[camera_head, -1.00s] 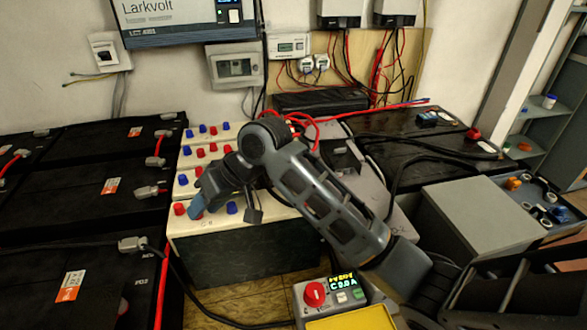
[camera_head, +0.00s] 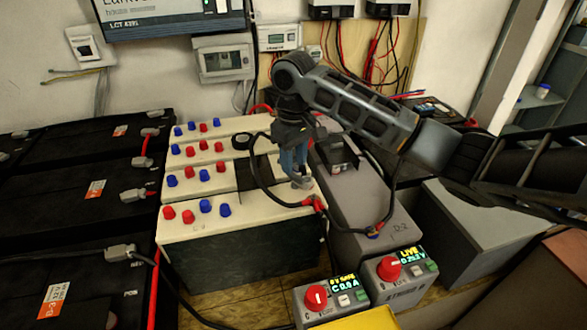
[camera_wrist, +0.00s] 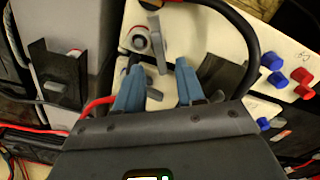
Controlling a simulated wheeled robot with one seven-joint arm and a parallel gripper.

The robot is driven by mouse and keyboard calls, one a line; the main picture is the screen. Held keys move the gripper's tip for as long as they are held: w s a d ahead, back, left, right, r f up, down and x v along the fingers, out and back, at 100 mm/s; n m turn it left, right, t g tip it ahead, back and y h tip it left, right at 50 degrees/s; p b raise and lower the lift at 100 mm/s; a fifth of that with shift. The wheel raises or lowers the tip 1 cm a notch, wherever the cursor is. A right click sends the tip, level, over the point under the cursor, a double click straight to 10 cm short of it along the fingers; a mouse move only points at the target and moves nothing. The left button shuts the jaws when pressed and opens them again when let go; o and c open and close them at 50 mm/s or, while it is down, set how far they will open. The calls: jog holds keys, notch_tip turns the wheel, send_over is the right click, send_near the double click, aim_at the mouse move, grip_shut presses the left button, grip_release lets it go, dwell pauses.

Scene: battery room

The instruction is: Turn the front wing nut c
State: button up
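A grey wing nut (camera_wrist: 157,42) shows in the wrist view on a round metal terminal, at the edge of a cream battery top (camera_wrist: 230,45). In the head view, grey metal (camera_head: 302,182) shows just below my fingers at the right end of the front cream battery (camera_head: 180,200). My gripper (camera_head: 295,160) points down there. In the wrist view my gripper (camera_wrist: 156,66) has its two blue fingertips apart, with the wing nut just beyond them. More grey metal shows partly between the fingers. Contact with the nut cannot be told. The letter c is not readable.
A black cable (camera_wrist: 235,18) arches close beside the terminal, and a red-ended cable (camera_head: 315,203) lies at the battery's right edge. A grey battery (camera_head: 365,205) stands to the right. Red and blue caps (camera_head: 205,206) stand on the cream tops. Two control boxes (camera_head: 388,268) stand in front.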

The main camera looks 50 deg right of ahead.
aim_at(294, 174)
jog(key=shift+f, duration=1.65)
grip_shut()
